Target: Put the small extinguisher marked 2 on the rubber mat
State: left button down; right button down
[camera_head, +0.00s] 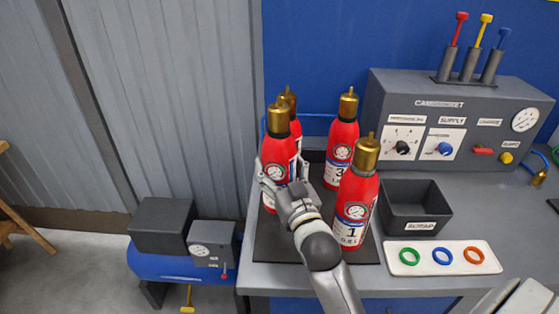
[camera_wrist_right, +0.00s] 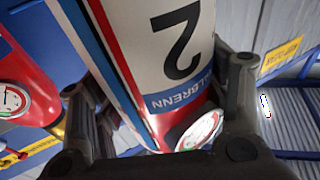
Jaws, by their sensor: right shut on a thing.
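The extinguisher marked 2 (camera_wrist_right: 172,75) fills the middle of the right wrist view, its number on the white label. In the head view it is the red bottle with a brass top (camera_head: 277,152) at the left. My right gripper (camera_head: 283,174) is shut around its body, one finger on each side. The bottle looks about upright. The dark rubber mat (camera_head: 272,243) lies on the bench under the bottles. My arm hides the held bottle's lower right side, and I cannot tell whether its base touches the mat. My left gripper is not in view.
Extinguisher 1 (camera_head: 355,205) and extinguisher 3 (camera_head: 341,150) stand on the right of the mat. Another red extinguisher (camera_head: 296,128) is partly hidden behind the held one. A black bin (camera_head: 440,209), a white ring tray (camera_head: 410,266) and a grey control box (camera_head: 400,105) are to the right.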

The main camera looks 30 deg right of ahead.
jog(key=shift+f, duration=0.95)
jog(key=shift+c, duration=1)
grip_release()
jog(key=shift+s+f, duration=0.1)
jog(key=shift+f, duration=0.25)
jog(key=shift+s, duration=0.1)
jog(key=b+v, duration=0.2)
jog(key=v, duration=0.9)
jog(key=shift+s+a, duration=0.2)
jog(key=shift+s, duration=0.2)
